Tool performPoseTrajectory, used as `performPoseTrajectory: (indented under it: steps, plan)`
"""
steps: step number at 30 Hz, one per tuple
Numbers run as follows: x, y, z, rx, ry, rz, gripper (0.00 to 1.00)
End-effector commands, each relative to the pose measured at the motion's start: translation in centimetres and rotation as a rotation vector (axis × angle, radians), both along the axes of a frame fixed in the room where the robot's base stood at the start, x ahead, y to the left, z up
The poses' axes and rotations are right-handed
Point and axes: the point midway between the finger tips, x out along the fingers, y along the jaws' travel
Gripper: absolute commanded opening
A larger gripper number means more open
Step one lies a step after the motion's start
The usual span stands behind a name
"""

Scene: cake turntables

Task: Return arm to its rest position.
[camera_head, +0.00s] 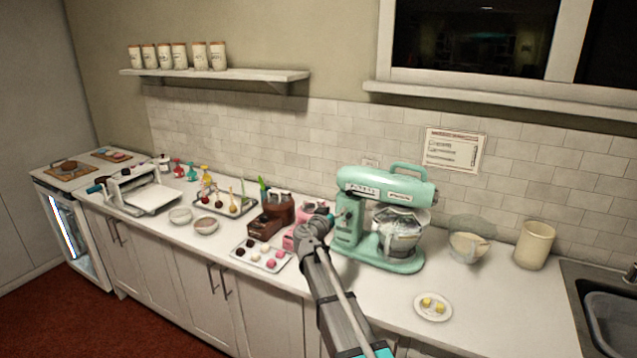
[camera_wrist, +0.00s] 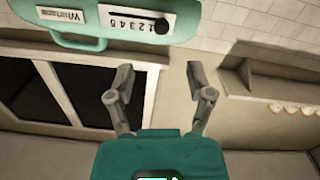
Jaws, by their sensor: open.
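My arm reaches up from the bottom of the head view over the counter (camera_head: 480,319). Its end is beside the left side of the teal stand mixer (camera_head: 385,181), and the fingers are hard to make out there. In the wrist view my gripper (camera_wrist: 158,88) has its two grey fingers spread apart with nothing between them. The mixer's head (camera_wrist: 85,25), with its numbered speed dial, shows upside down at the top left of that view. I cannot tell from the head view whether my gripper touches the mixer.
A wall shelf (camera_head: 215,74) is above. The front right counter is mostly clear.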

Motion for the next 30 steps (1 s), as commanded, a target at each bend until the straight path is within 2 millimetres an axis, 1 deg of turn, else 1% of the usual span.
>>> performPoseTrajectory:
  steps: [5,8,11,12,14,18,20,21,23,24,26,30]
  plan:
    - [-2.4,-2.7,-1.4,0.025,0.076,-0.068,0.68]
    - [-4.5,-4.6,-2.9,0.05,0.154,-0.118,0.68]
    - [-7.1,-6.8,-4.7,0.081,0.256,-0.171,0.68]
    - [-8.2,-7.5,-5.5,0.097,0.302,-0.19,0.68]
    - [-9.9,-8.5,-6.7,0.12,0.374,-0.213,0.68]
    - [-14.1,-10.3,-9.5,0.179,0.55,-0.243,0.68]
    - [-15.9,-10.8,-10.6,0.205,0.627,-0.246,0.68]
    - [-17.2,-11.1,-11.4,0.226,0.679,-0.245,0.68]
    - [-19.0,-11.3,-12.4,0.254,0.759,-0.235,0.68]
    - [-20.3,-11.3,-13.1,0.274,0.813,-0.225,0.68]
    - [-22.2,-11.4,-14.1,0.304,0.891,-0.203,0.68]
    - [-26.7,-10.8,-16.0,0.378,1.071,-0.125,0.68]
